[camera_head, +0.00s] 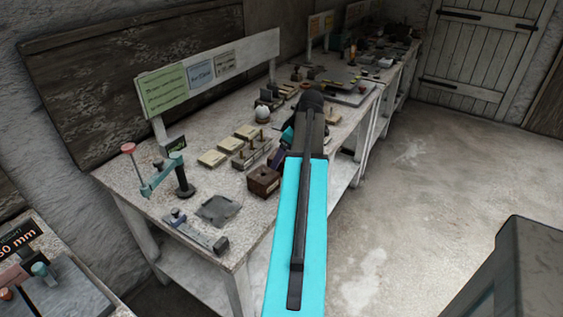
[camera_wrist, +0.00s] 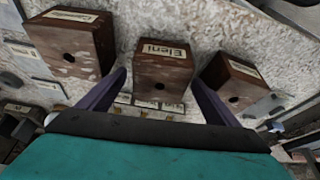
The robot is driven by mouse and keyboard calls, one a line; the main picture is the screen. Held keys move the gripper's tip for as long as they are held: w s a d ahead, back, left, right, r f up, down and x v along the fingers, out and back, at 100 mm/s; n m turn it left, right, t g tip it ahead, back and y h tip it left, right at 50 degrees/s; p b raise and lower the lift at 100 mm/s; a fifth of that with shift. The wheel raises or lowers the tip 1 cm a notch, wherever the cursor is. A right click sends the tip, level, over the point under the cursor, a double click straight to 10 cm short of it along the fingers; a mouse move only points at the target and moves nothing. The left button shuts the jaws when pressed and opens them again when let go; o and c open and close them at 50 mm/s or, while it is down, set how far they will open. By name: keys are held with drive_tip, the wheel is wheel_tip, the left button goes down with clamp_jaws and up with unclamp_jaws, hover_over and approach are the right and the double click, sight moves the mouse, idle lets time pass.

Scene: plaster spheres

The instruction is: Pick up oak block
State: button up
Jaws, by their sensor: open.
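Three brown wooden blocks, each with a pale label and a dark round hole, stand in a row in the wrist view. The middle block (camera_wrist: 164,72) is labelled "Eleni"; the others are the left block (camera_wrist: 72,45) and the right block (camera_wrist: 233,82). I cannot tell which is called oak. My gripper (camera_wrist: 159,78) is open, its two purple fingers apart on either side of the middle block's outline; contact is not clear. In the head view, one brown block (camera_head: 263,182) shows left of my arm, which hides the gripper's tips and the bench there.
The speckled bench (camera_head: 205,195) carries several pale boxes (camera_head: 212,158), a grey plate (camera_head: 218,208), a teal clamp-like tool (camera_head: 160,175) and a signboard (camera_head: 210,72). Open floor (camera_head: 420,190) lies right of the bench.

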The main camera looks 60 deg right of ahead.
drive_tip(key=shift+w+f, duration=0.25)
drive_tip(key=shift+f, duration=0.3)
drive_tip(key=shift+c, duration=0.2)
drive_tip(key=c, duration=1.3)
drive_tip(key=shift+r, duration=0.15)
drive_tip(key=shift+r+b, duration=0.65)
drive_tip(key=shift+r, duration=4.25)
